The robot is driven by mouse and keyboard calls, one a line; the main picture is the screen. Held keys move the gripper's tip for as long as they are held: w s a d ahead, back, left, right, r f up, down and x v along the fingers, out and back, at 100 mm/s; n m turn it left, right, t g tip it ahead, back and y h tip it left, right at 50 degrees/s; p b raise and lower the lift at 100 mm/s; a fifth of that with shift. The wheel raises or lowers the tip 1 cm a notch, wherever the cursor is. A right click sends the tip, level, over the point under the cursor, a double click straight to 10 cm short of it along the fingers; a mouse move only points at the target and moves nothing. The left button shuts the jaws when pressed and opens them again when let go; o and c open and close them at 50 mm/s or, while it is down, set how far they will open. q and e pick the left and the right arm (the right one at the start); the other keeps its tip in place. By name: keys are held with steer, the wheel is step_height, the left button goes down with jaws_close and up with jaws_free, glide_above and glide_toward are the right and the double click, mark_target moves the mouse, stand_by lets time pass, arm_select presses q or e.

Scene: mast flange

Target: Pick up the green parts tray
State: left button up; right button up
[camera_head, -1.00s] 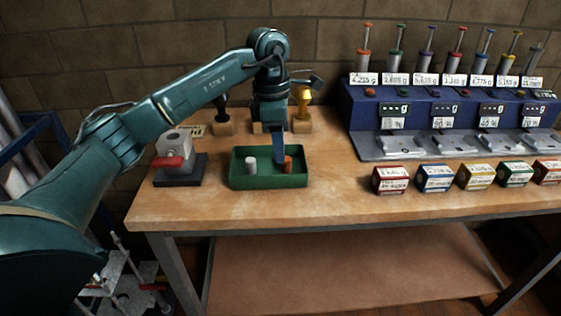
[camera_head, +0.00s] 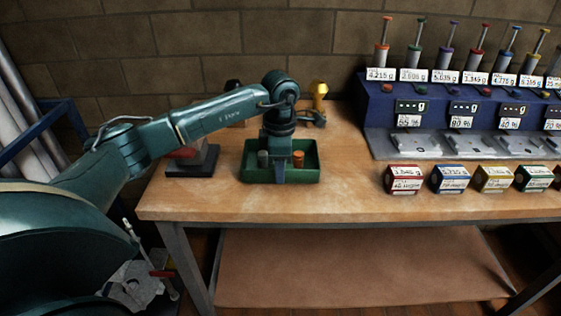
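The green parts tray (camera_head: 306,177) sits on the wooden workbench, left of the middle. Inside it stand a grey-white cylinder (camera_head: 263,159) on the left and an orange cylinder (camera_head: 298,159) on the right. My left gripper (camera_head: 280,178) points down at the tray, between the two cylinders. Its blue finger part overlaps the tray's front wall in the picture. One finger hides the other, so I cannot tell whether it is open or shut, or whether it touches the tray. My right gripper is not in view.
A grey fixture with a red part (camera_head: 192,162) stands left of the tray, partly behind my arm. A yellow-topped stand (camera_head: 320,97) is behind. Small labelled boxes (camera_head: 403,180) and a blue gauge bench (camera_head: 372,105) are to the right. Bare bench lies in front.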

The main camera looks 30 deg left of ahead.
arm_select(q)
steer(key=shift+f, duration=0.7)
steer(key=shift+c, duration=0.4)
jaws_close()
steer(key=shift+r, duration=0.1)
